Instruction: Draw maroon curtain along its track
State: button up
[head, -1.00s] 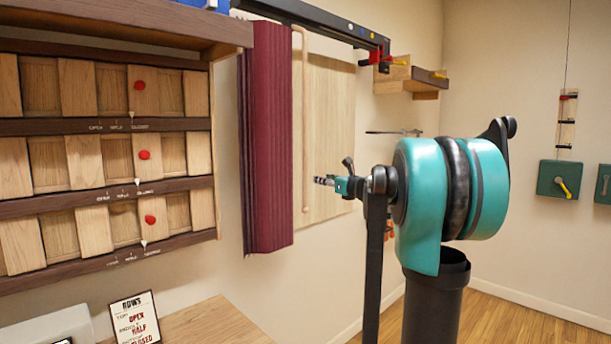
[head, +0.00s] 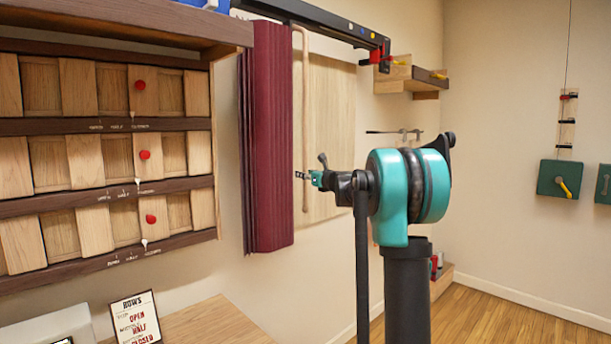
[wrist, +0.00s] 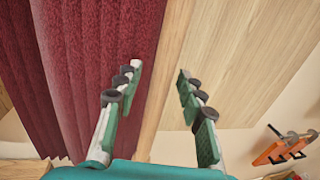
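The maroon curtain (head: 268,140) hangs in gathered folds at the left part of its dark overhead track (head: 330,25). A pale wooden rod (head: 305,100) hangs along the curtain's right edge. My gripper (head: 303,175) is at the lower part of the rod. In the wrist view my gripper (wrist: 160,72) is open, its two fingers apart. The rod (wrist: 152,115) runs through the gap between them in that view; I see no finger touching it, and its depth is unclear. The curtain (wrist: 95,50) fills the left side there.
A pale wood panel (head: 335,130) is on the wall behind the rod. A slatted wooden cabinet (head: 105,155) with red knobs stands left, above a sign (head: 136,318). A small wall shelf (head: 410,82) and green boxes (head: 560,179) are at right.

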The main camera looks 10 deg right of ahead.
jog(key=shift+c, duration=0.6)
grip_shut()
